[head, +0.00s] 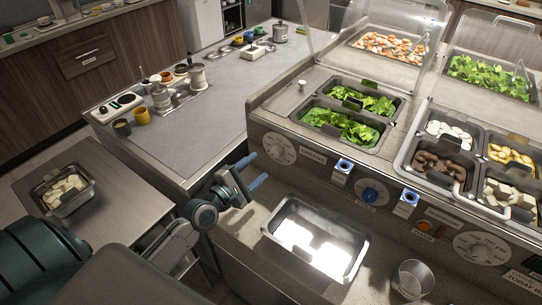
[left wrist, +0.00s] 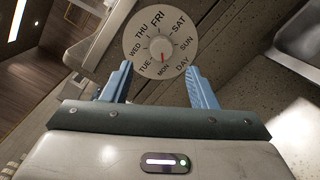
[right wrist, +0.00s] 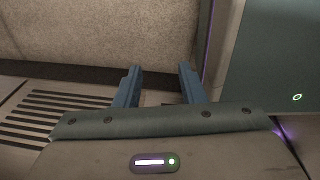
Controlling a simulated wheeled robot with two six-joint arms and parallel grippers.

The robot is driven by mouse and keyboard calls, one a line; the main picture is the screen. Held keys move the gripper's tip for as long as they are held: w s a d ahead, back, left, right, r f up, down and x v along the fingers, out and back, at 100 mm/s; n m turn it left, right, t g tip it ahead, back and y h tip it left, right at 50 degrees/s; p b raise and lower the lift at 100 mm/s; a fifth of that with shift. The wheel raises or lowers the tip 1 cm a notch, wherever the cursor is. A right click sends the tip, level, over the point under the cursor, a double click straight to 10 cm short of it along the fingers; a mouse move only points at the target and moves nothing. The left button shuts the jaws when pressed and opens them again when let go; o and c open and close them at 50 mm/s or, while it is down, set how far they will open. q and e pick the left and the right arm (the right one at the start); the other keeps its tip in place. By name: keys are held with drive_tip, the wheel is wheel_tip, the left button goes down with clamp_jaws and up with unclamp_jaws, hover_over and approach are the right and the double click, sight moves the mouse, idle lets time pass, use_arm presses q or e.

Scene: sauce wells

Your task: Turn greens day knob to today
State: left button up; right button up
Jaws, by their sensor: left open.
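The greens day dial (head: 279,149) is a pale disc on the counter's front panel, below the leafy greens wells. In the left wrist view, the dial (left wrist: 185,35) carries day names around a small round knob (left wrist: 161,48). A red mark on the knob points towards MON. My left gripper (head: 254,171) is open and empty, with its blue fingers in front of and a little below the dial, apart from it. In the left wrist view, the dial lies just beyond and between the fingertips. My right gripper (right wrist: 158,78) is open and empty, away from the dial. A sign (head: 523,283) reading TODAY is cut off at the edge.
A second day dial (head: 482,248), a blue knob (head: 371,193) and an orange button (head: 424,226) sit farther right on the panel. A metal tray (head: 283,262) and a metal cup (head: 412,279) stand on the ledge below. Clear hoods cover the wells behind.

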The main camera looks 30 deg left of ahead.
sight(274, 153)
use_arm(q)
drive_tip(key=x, duration=0.6)
drive_tip(key=shift+w+f, duration=0.1)
drive_tip(key=shift+w+d, duration=0.15)
drive_tip(key=shift+w, duration=0.3)
use_arm(e)
drive_tip(key=shift+w+d+f, duration=0.2)
drive_tip(key=shift+w+d, duration=0.05)
drive_tip(key=shift+w, duration=0.5)
drive_tip(key=shift+s, duration=0.1)
use_arm(q)
drive_tip(key=c, duration=1)
drive_tip(key=shift+o, duration=0.2)
use_arm(e)
drive_tip(key=shift+s, duration=0.1)
